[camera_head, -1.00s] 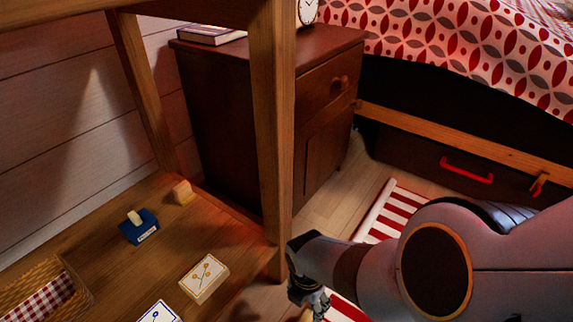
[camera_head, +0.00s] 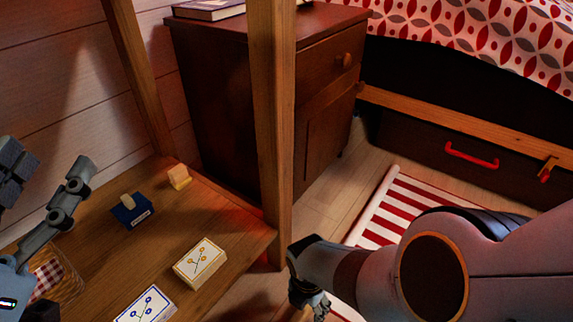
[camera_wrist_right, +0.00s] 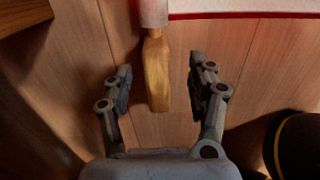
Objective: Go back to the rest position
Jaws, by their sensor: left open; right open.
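My left gripper (camera_head: 44,180) is at the left edge of the head view, above the wooden shelf (camera_head: 225,228). Its fingers are spread wide and nothing is between them. My right gripper (camera_head: 312,296) shows only in part at the bottom of the head view, beyond the shelf's right side. In the right wrist view, my right gripper (camera_wrist_right: 162,90) is open, its two fingers apart. A wooden stick-like piece (camera_wrist_right: 156,70) shows between and beyond the fingers, above the floor; I cannot tell whether it is touched.
A wooden post (camera_head: 271,130) rises at the shelf corner. A nightstand (camera_head: 215,100), bed drawer (camera_head: 420,145) and striped rug (camera_head: 400,205) lie beyond.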

